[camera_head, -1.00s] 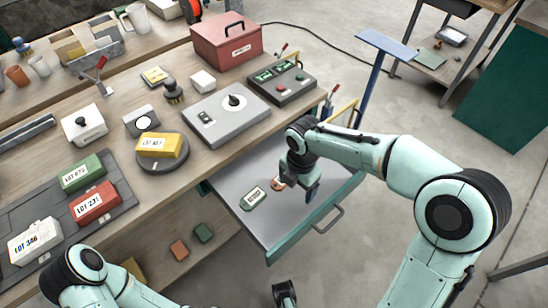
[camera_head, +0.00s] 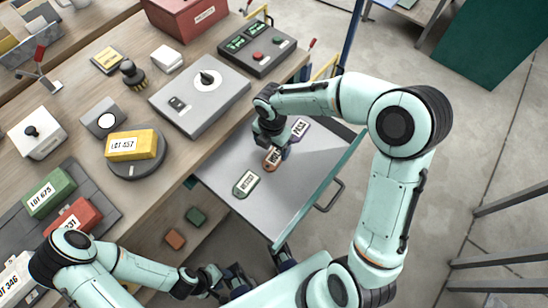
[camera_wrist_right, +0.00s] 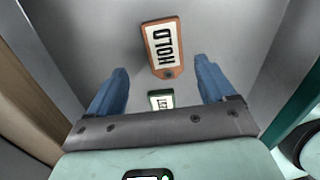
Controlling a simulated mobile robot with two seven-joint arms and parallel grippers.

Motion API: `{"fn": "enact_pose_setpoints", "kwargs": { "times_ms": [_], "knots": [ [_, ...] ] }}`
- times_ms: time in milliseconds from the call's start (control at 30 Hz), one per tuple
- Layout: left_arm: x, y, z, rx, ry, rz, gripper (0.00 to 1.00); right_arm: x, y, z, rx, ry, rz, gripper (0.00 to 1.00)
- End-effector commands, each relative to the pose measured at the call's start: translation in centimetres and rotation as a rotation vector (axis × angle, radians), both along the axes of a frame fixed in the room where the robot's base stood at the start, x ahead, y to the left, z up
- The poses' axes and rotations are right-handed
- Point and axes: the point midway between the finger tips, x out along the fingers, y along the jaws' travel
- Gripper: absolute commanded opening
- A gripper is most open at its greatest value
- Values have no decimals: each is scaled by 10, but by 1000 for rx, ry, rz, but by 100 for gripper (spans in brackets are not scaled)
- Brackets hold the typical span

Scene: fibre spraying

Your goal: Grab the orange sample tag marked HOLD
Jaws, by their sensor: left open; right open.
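The orange HOLD tag (camera_head: 271,159) lies flat in the open drawer (camera_head: 272,205), partly hidden by my right gripper in the head view. In the right wrist view the HOLD tag (camera_wrist_right: 163,47) is ahead of the fingertips and near the middle of the gap. My right gripper (camera_head: 279,150) is open and empty above the drawer; its blue fingers (camera_wrist_right: 160,76) are apart in the wrist view. A green tag (camera_head: 246,184) lies left of the HOLD tag, and a purplish PASS tag (camera_head: 299,128) lies beyond it. My left gripper (camera_head: 232,280) is low, away from the tags.
The drawer's teal front (camera_head: 318,196) with its handle (camera_head: 330,196) bounds the right side. The wooden bench (camera_head: 190,142) lies left, carrying a grey panel (camera_head: 200,98), a yellow LOT 457 block (camera_head: 131,145) and a red block (camera_head: 74,218). Bare drawer floor lies around the tags.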

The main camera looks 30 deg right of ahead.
Motion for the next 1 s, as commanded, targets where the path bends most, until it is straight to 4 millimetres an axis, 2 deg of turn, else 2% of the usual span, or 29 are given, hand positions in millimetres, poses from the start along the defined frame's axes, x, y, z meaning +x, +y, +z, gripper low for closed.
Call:
{"fn": "enact_pose_setpoints", "kwargs": {
  "times_ms": [300, 400, 667, 767, 800, 867, 1000],
  "knots": [
    [-2, 0, -7, 0, 2, -1, 43, -8, -3, -42, 0, 4, -1, 83],
    [-2, 0, -9, 0, 2, 0, 43, -8, -3, -51, 0, 2, 1, 83],
    [-2, 0, -8, 0, 2, 0, 43, -7, -3, -52, 0, 0, 0, 83],
    [-2, 0, -8, 0, 2, 0, 43, -7, -3, -52, 0, 0, 0, 54],
    [-2, 0, -8, 0, 2, 0, 43, -7, -3, -52, 0, 0, 0, 41],
    [-2, 0, -8, 0, 2, 0, 43, -7, -3, -52, 0, 0, 0, 23],
    [-2, 0, -8, 0, 2, 0, 43, -7, -3, -52, 0, 0, 0, 23]
  ]
}}
